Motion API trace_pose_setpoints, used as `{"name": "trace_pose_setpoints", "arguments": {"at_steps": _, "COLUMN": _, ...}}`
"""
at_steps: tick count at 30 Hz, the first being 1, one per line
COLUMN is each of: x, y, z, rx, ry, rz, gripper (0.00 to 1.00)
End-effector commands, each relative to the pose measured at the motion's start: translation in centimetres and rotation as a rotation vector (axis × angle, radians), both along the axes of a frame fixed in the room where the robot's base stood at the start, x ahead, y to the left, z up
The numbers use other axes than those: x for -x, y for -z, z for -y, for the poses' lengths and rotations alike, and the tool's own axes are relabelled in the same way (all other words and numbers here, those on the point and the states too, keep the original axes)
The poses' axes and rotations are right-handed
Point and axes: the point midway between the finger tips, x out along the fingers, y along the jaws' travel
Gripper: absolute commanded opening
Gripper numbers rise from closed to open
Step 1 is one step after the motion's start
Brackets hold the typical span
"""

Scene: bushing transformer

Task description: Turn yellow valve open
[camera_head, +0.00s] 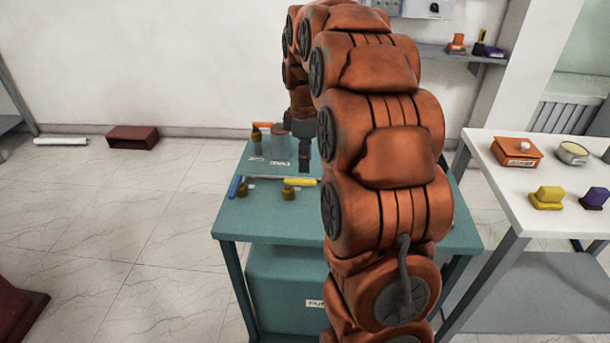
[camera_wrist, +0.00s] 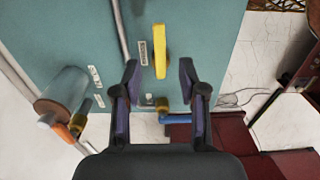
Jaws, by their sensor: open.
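The yellow valve handle (camera_head: 300,182) lies on the teal table, beside a brass valve body (camera_head: 288,193); my arm stands close to its right end. In the wrist view the yellow handle (camera_wrist: 159,50) points up and down the picture, roughly along the grey pipe (camera_wrist: 121,30). My gripper (camera_head: 305,162) points down above the table. In the wrist view my gripper (camera_wrist: 158,72) is open and empty, with one finger on each side of the line of the handle's lower end. I cannot tell the height gap, and no contact shows.
A blue handle (camera_head: 236,187) is at the table's left edge. An orange handle (camera_head: 262,125) and a grey cylinder (camera_wrist: 62,90) stand towards the back. A white table (camera_head: 480,150) with coloured parts is at right. The floor at left is mostly clear.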

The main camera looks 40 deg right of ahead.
Motion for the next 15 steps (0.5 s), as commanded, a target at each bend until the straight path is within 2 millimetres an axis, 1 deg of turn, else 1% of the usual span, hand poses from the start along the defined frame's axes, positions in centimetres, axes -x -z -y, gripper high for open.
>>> {"name": "trace_pose_setpoints", "arguments": {"at_steps": 9, "x": 0.1, "y": 4.1, "z": -0.1, "rx": -0.002, "ry": 0.001, "rz": -0.002, "gripper": 0.42}}
{"name": "trace_pose_setpoints", "arguments": {"at_steps": 15, "x": -0.1, "y": 5.5, "z": 0.0, "rx": 0.002, "ry": 0.000, "rz": 0.004, "gripper": 0.42}}
